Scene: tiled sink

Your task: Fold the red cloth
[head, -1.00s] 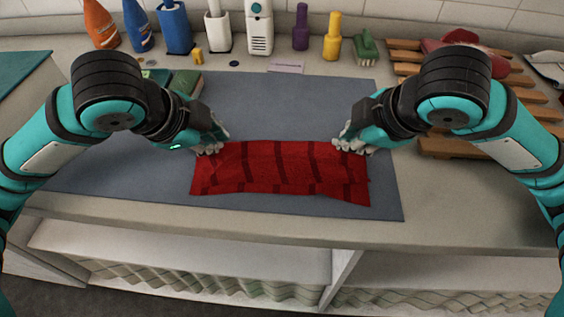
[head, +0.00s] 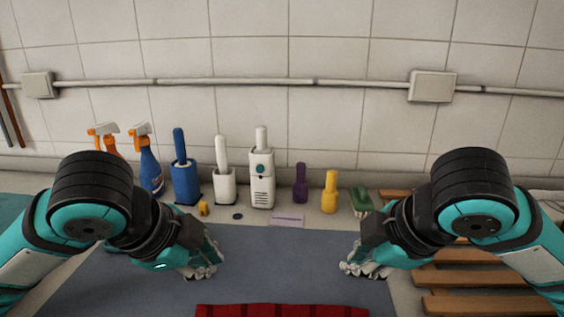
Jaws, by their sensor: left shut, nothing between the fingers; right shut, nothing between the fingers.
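The red cloth (head: 282,311) with dark stripes lies on the grey-blue mat (head: 285,260). Only its far edge shows at the bottom of the head view; the rest is cut off. My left gripper (head: 203,272) is shut and empty over the mat, beyond the cloth's far left corner. My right gripper (head: 362,270) is shut and empty over the mat, beyond the cloth's far right corner. Both look apart from the cloth.
Along the wall stand a blue spray bottle (head: 151,172), a blue holder (head: 186,180), white holders (head: 262,185), a purple bottle (head: 300,184), a yellow bottle (head: 330,192) and a green brush (head: 361,203). A wooden slatted rack (head: 470,305) lies at right. The mat between my grippers is clear.

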